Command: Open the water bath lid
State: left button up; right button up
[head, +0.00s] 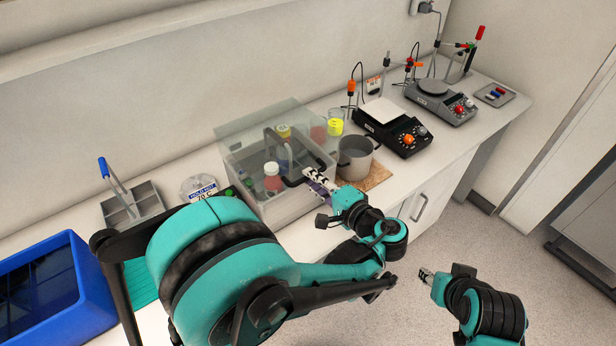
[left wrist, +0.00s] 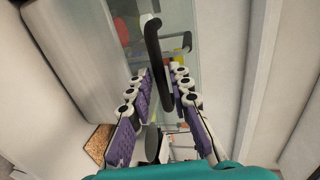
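The water bath (head: 246,171) stands on the counter, with bottles visible inside it. The lid's black handle (head: 291,182) is at the right front side. My left gripper (head: 308,178) is at this handle. In the left wrist view, the handle (left wrist: 153,45) runs between the fingers (left wrist: 161,90), which converge closely on either side of it. My right gripper (head: 425,275) is over the floor, away from the counter, with nothing visible in it; its finger opening is too small to judge.
A metal pot (head: 355,158) on a cork mat (head: 378,176) stands close to the right of my left gripper. A yellow-filled beaker (head: 335,126) and two hotplate stirrers (head: 388,134) (head: 447,108) are behind it. A blue crate (head: 95,290) and grey caddy (head: 148,198) are at left.

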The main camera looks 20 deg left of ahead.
pick_arm(q)
jog(key=shift+x, duration=1.05)
grip_shut()
jog(key=shift+r, duration=0.1)
